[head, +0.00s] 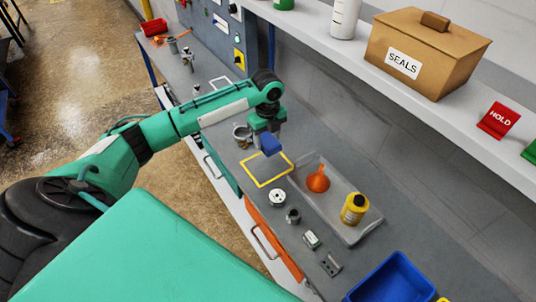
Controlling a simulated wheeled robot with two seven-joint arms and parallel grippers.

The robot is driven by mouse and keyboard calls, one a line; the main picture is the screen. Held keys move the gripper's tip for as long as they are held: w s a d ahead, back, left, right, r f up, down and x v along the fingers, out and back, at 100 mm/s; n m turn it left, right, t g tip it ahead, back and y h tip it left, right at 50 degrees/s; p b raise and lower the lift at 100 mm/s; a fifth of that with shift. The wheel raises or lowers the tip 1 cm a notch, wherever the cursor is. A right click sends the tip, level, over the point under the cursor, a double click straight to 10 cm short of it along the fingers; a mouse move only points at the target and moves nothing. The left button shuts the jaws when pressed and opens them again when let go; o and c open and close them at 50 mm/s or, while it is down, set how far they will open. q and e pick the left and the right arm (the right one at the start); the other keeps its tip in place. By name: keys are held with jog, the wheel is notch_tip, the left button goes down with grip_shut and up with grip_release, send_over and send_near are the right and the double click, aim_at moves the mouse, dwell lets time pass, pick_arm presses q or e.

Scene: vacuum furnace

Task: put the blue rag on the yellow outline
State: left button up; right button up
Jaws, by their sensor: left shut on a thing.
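The blue rag (271,145) hangs in my left gripper (268,136), which is shut on it. The gripper points down over the grey workbench, near the far edge of the yellow outline (281,180). The rag appears to be held above the bench, and it hides part of the outline's upper side. The inside of the outline is bare grey surface. My right gripper is not in view.
A clear tray (355,232) right of the outline holds an orange funnel (318,180) and a yellow bottle (354,209). A white round part (277,198) and a metal cup (293,216) stand just below it. A blue bin (393,280) stands at bottom right. A shelf (345,58) overhangs behind.

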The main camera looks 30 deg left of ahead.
pick_arm(q)
jog(key=p, duration=0.2)
send_near(267, 165)
notch_tip(267, 165, down, 5)
jog(key=shift+f, duration=0.5)
jog(key=o, duration=0.9)
jog(key=shift+f, duration=0.1)
jog(key=shift+o, duration=0.2)
jog(key=shift+w, duration=0.1)
notch_tip(267, 165, up, 12)
jog(key=b, duration=0.2)
jog(key=shift+b, duration=0.4)
